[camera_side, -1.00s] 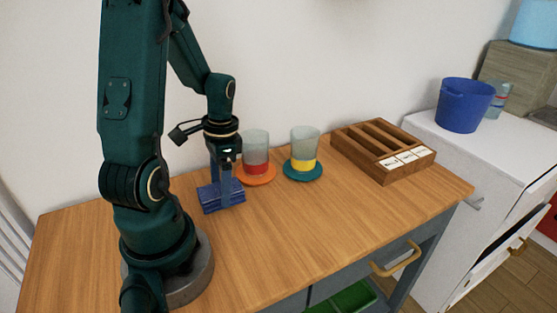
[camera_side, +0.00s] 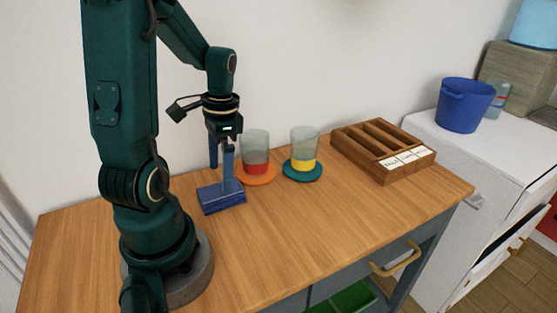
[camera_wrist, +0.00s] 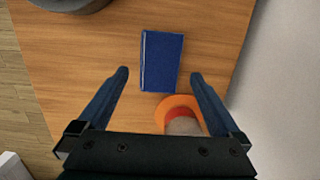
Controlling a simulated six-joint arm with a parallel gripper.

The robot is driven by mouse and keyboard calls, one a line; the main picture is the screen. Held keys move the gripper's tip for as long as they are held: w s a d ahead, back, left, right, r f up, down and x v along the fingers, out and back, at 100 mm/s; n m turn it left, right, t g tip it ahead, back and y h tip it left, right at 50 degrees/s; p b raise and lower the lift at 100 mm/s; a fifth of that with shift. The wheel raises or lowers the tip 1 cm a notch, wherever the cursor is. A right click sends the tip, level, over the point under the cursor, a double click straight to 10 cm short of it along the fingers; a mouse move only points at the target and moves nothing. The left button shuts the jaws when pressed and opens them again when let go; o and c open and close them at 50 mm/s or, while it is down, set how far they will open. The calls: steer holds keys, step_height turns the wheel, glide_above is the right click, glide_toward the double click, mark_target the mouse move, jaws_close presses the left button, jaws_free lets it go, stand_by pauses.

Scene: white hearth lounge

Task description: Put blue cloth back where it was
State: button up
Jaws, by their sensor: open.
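The blue cloth (camera_side: 222,197) lies folded flat on the wooden table, left of the orange coaster. In the wrist view the cloth (camera_wrist: 161,61) is a dark blue rectangle on bare wood, beyond my fingertips. My gripper (camera_side: 221,174) is open and empty above the cloth, fingers pointing down. In the wrist view my gripper (camera_wrist: 160,74) shows its two fingers spread wide, with nothing between them. From the side, one finger overlaps the cloth, so the exact gap is hard to tell.
An orange coaster (camera_side: 263,181) holds a glass with a red band (camera_side: 256,150), close to my gripper. A teal coaster (camera_side: 302,176) holds a yellow-banded glass (camera_side: 304,145). A wooden compartment box (camera_side: 382,150) stands at the right. The table front (camera_side: 290,240) is clear.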

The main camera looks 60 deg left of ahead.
step_height(320, 180, up, 7)
steer(key=d+r+t, duration=0.1)
steer(key=d+t, duration=0.2)
steer(key=d, duration=0.5)
steer(key=w+d+r+t, duration=0.1)
steer(key=d+t, duration=0.3)
steer(key=d, duration=0.5)
steer(key=shift+w+r, duration=0.3)
steer(key=shift+r, duration=0.15)
steer(key=shift+d, duration=0.1)
